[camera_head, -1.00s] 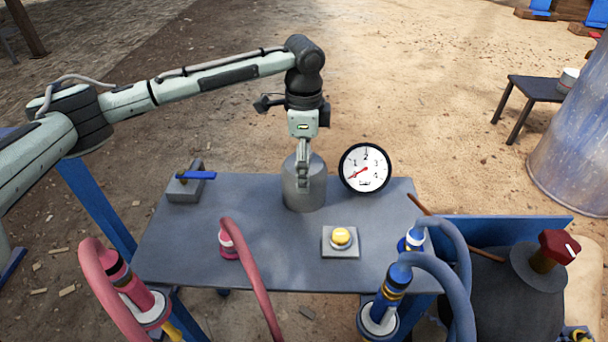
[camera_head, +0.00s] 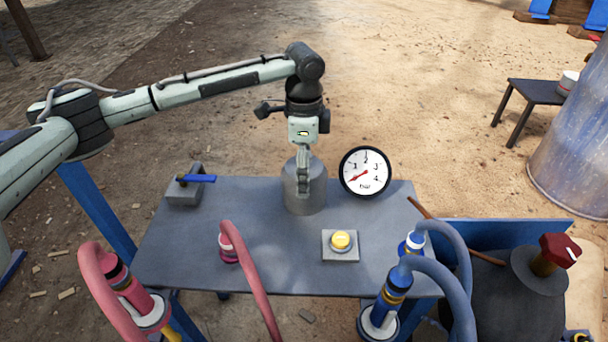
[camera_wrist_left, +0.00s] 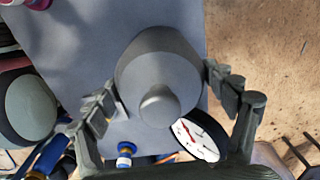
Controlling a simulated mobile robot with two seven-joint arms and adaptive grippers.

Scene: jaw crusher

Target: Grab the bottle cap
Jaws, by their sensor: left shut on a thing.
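A grey metal bottle (camera_head: 305,200) with a conical shoulder stands upright on the grey table (camera_head: 190,245). In the left wrist view the bottle (camera_wrist_left: 157,62) fills the middle, with its rounded knob-like cap (camera_wrist_left: 160,106) facing the camera. My left gripper (camera_head: 303,180) comes down over the bottle from above. In the wrist view its fingers (camera_wrist_left: 160,80) lie on either side of the bottle's wide shoulder, shut on it. The cap sits between the fingers, and no finger visibly touches it. In the head view the gripper hides the cap. My right gripper is in neither view.
A round gauge (camera_head: 366,172) stands close right of the bottle. A yellow button (camera_head: 341,240) is in front. A blue-handled valve (camera_head: 185,186) is at the table's back left. Red (camera_head: 251,278) and blue hoses (camera_head: 440,262) arch over the front edge.

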